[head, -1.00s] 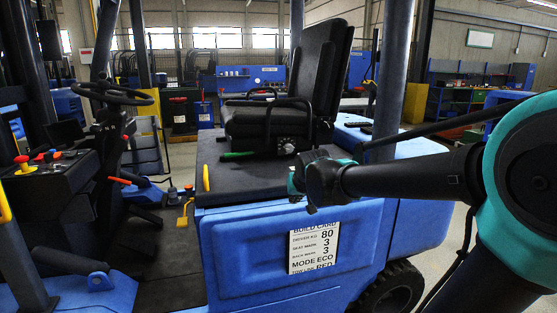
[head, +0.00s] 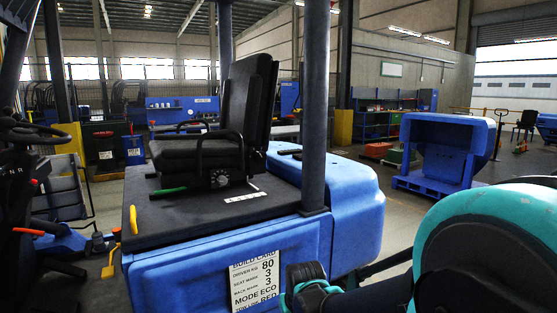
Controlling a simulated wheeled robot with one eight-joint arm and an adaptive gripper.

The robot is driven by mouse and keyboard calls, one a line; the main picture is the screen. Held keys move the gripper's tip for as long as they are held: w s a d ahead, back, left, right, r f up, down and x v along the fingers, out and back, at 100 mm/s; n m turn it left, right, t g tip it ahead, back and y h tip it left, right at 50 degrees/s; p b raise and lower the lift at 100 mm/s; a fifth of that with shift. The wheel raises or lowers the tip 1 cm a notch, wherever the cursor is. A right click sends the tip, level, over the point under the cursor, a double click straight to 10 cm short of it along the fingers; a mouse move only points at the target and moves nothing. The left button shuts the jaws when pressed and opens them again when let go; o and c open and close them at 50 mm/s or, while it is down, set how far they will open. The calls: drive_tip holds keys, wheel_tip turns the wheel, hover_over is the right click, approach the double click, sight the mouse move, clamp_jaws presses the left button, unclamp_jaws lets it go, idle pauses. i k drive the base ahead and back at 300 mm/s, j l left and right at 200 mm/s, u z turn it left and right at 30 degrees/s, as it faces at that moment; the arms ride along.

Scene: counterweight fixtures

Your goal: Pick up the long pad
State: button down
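I cannot pick out a long pad for certain in the head view. A blue forklift body (head: 345,205) fills the middle, with a black seat (head: 205,155) on its dark deck. Black pedals and a small yellow pedal (head: 109,265) show at the lower left. My gripper (head: 305,285) is at the bottom centre, in front of the forklift's blue side panel, by the white build card (head: 254,283). Its fingers are too dark and foreshortened to tell whether they are open or shut. My arm's lower links run off the lower right.
A dark post (head: 314,110) rises from the deck's right corner. Another blue counterweight body (head: 440,150) stands on a blue pallet at the right. Workbenches (head: 385,115) line the back wall. Open grey floor lies between the forklift and the pallet.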

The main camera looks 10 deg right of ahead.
sight(291, 152)
drive_tip(key=z, duration=0.75)
drive_tip(key=i+l+z, duration=0.2)
drive_tip(key=z, duration=0.15)
drive_tip(key=i+l+z, duration=0.1)
drive_tip(key=i+z, duration=0.6)
drive_tip(key=i, duration=4)
drive_tip(key=i+u, duration=0.3)
drive_tip(key=i+l+u, duration=0.25)
drive_tip(key=i, duration=0.2)
drive_tip(key=i+l+u, duration=0.15)
drive_tip(key=i+u, duration=0.25)
drive_tip(key=u, duration=2)
